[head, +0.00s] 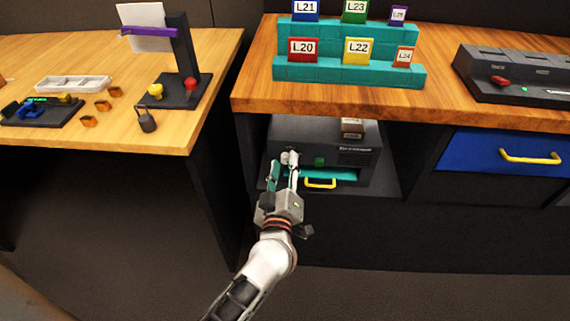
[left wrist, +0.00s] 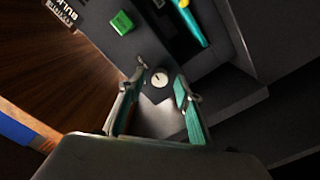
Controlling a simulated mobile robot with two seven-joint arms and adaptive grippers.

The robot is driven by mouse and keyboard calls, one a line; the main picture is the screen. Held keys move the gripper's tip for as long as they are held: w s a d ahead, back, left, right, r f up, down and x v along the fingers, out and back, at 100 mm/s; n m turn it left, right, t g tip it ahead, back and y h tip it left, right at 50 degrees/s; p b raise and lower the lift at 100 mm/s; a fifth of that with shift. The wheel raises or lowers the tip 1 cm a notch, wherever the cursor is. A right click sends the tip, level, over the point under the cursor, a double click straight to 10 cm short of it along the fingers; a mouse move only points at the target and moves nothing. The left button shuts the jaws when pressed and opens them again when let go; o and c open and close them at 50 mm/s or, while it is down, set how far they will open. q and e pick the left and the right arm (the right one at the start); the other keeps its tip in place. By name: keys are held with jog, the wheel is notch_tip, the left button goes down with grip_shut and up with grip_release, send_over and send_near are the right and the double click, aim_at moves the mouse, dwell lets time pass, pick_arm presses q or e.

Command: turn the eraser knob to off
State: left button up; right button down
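The eraser is a dark grey box (head: 345,160) in the open bay under the right-hand table. Its small round pale knob (head: 284,157) is at the left of its front. In the left wrist view the knob (left wrist: 159,79) shows a dark mark and lies just beyond and between the two fingertips. My left gripper (head: 284,162) is open, with teal-padded fingers pointing at the knob; I cannot tell whether either finger touches it. A green square button (head: 319,161) sits right of the knob; it also shows in the left wrist view (left wrist: 121,23). My right gripper is not in view.
A teal tray with a yellow handle (head: 320,183) is low on the eraser's front. A brown labelled block (head: 352,127) sits at its top. The tabletop edge (head: 400,118) overhangs the bay. A blue drawer (head: 500,152) is at right.

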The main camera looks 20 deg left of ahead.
pick_arm(q)
jog(key=shift+w+r, duration=0.1)
jog(key=shift+w, duration=0.05)
grip_shut()
